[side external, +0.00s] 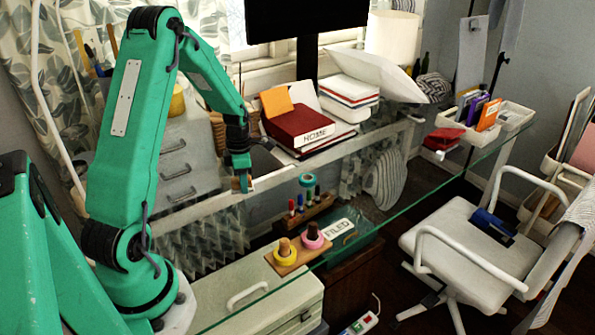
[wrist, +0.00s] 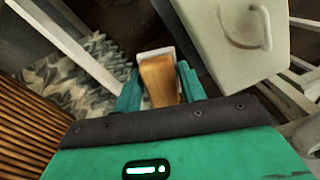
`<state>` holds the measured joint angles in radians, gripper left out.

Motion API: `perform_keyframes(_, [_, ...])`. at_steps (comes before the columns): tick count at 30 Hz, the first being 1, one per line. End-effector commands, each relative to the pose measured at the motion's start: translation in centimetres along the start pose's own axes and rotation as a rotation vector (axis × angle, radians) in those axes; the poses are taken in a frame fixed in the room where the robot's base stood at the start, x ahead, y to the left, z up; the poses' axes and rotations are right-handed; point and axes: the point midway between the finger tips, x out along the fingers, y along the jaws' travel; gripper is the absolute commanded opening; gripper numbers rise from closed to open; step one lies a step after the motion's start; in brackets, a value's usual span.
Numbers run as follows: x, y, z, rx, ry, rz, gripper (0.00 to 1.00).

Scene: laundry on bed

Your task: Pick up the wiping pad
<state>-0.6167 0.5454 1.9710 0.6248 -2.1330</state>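The wiping pad (wrist: 158,82), a block with a wood-brown face and a pale edge at its far end, sits between the teal fingers of my gripper (wrist: 160,88) in the wrist view. The fingers lie along both its sides and appear closed on it. In the side view my gripper (side external: 241,184) points down over the left part of the glass desk, with a small brown bit of the pad (side external: 236,184) showing at its tip. Whether the pad touches the glass cannot be told.
Wooden holders with pink and yellow rings (side external: 297,250) and with markers (side external: 305,210) stand to the right, beside a FILED sign (side external: 336,229). Books (side external: 300,126) lie behind. White trays (side external: 483,122) are at the far right. A chair (side external: 465,240) stands in front.

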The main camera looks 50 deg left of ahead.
Motion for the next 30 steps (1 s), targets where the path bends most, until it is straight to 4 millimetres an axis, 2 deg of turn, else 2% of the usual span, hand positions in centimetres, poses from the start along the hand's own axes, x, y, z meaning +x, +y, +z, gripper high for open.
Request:
perform_keyframes(2, [0.0, 0.0, 0.0, 0.000, 0.000, 0.000, 0.18])
perform_keyframes(3, [0.0, 0.0, 0.0, 0.000, 0.000, 0.000, 0.14])
perform_keyframes(14, [-0.5, 0.0, 0.0, 0.000, 0.000, 0.000, 0.14])
perform_keyframes(20, [-2.2, 0.1, 0.0, 0.000, -0.001, 0.002, 0.14])
perform_keyframes(24, [-4.3, 0.1, 0.1, 0.000, -0.003, 0.005, 0.14])
perform_keyframes(30, [-6.2, -3.2, 1.7, 0.005, -0.002, 0.003, 0.14])
